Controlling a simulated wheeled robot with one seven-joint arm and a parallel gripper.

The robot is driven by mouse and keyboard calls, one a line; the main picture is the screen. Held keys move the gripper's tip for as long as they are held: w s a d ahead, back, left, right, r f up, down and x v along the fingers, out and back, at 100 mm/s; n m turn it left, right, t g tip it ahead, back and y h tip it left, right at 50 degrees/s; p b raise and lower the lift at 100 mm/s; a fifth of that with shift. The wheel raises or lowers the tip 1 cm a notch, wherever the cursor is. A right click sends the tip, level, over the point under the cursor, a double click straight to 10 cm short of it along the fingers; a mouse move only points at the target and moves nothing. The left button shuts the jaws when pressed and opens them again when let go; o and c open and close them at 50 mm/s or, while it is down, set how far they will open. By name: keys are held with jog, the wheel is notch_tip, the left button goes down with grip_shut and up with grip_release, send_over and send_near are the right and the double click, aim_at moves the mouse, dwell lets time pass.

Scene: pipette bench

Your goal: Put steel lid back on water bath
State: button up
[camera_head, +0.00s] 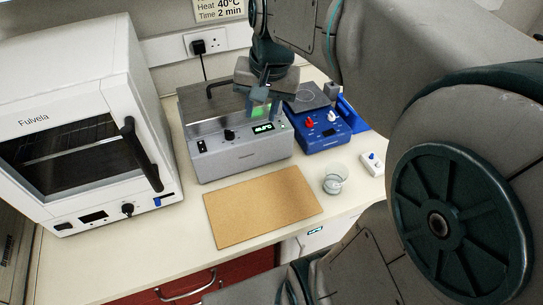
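The water bath (243,158) is a grey box in the middle of the bench, with a black knob and a lit green display on its front. A flat steel lid (207,108) with a black handle (222,86) lies over the left part of its top. My arm hides the rear right of the top, so I cannot tell how well the lid is seated. My gripper (262,105) points down over the right part of the bath, to the right of the handle. Something bright green shows at its fingers. Whether they hold it is unclear.
A white oven (75,120) stands at left. A small white item (372,163) lies at right.

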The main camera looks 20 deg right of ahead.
jog(key=s+a+f+n+t, duration=0.1)
jog(key=s+f+n, duration=0.4)
jog(key=s, duration=0.5)
jog(key=shift+a+f+n+h, duration=0.2)
jog(key=shift+n+h, duration=0.1)
jog(key=shift+h, duration=0.1)
dwell(0.6)
